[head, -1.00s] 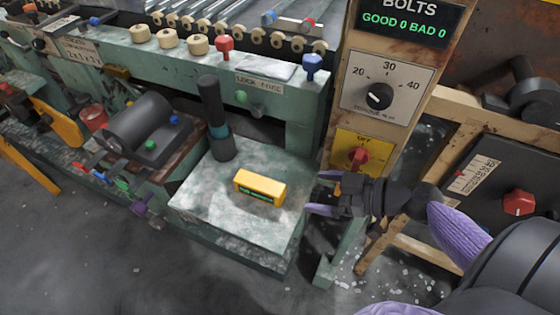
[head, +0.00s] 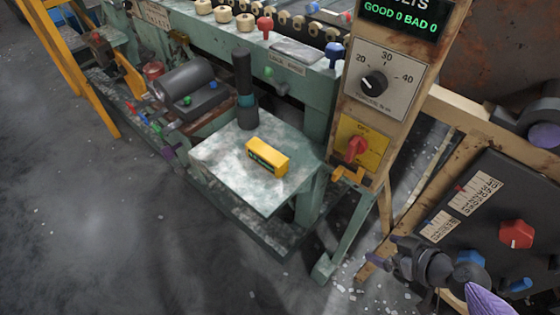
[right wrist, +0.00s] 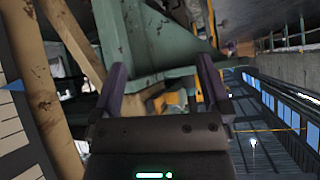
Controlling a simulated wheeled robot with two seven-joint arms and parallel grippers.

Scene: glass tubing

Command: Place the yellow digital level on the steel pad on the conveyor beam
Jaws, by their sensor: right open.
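The yellow digital level (head: 267,157) lies on a worn green shelf (head: 230,172), its dark display facing the front. The steel pad (head: 297,51), a flat grey plate, lies bare on top of the green conveyor beam (head: 225,42), between a red knob and a blue knob. My right gripper (head: 388,252) is open and empty, low at the right and well apart from the level. In the right wrist view its two purple fingers (right wrist: 162,78) stand wide apart with nothing held between them. My left gripper is not in view.
A black upright cylinder (head: 243,75) stands on the shelf behind the level. A tan post with a dial panel (head: 380,80) rises right of the shelf. A dark control box with a red knob (head: 516,234) is near my right gripper. Open floor lies at left front.

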